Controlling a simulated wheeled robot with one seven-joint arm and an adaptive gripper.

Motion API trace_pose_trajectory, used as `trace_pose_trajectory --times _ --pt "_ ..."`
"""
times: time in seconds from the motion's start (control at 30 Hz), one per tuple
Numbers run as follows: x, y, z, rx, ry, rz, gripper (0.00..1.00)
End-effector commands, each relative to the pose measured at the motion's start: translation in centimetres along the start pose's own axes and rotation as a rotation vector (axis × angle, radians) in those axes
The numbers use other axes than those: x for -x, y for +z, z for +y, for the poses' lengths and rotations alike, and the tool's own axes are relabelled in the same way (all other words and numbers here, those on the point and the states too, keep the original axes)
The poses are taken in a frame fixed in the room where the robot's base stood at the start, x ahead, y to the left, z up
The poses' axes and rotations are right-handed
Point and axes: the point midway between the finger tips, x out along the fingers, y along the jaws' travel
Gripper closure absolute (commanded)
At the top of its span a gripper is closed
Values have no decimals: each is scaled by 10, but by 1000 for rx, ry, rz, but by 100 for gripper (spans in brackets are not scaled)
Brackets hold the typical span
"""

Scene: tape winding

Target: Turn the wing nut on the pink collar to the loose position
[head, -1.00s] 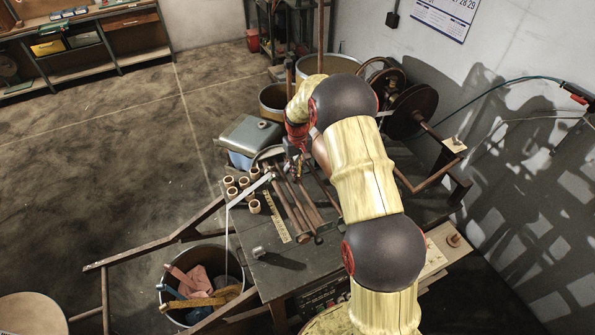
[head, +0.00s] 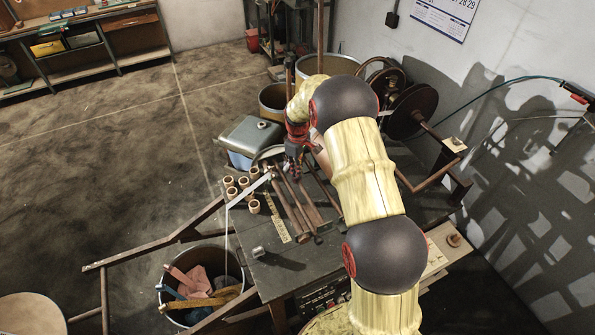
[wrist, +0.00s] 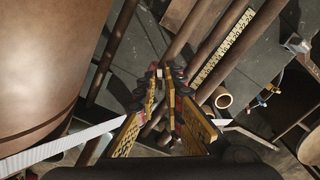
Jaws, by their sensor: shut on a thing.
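My gripper (head: 294,168) points down over the brown rods on the bench in the head view. In the wrist view the two fingers of my gripper (wrist: 163,82) converge over the rods (wrist: 207,62), with their tips close together. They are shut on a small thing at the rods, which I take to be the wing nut. The fingers hide it, so its angle cannot be told. I cannot make out the pink collar in either view.
A large brown drum (wrist: 50,62) fills the left of the wrist view, close beside the fingers. A bin (head: 208,318) stands in front. A pale strip (wrist: 60,150) crosses the lower left.

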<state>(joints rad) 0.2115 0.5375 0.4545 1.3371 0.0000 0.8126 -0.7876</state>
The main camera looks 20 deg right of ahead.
Motion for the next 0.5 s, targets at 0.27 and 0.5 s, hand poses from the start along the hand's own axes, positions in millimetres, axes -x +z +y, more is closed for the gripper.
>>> trace_pose_trajectory --times 0.27,0.5 --pt "0 0 1 260 0 0 100" --pt "0 0 2 488 0 0 100"
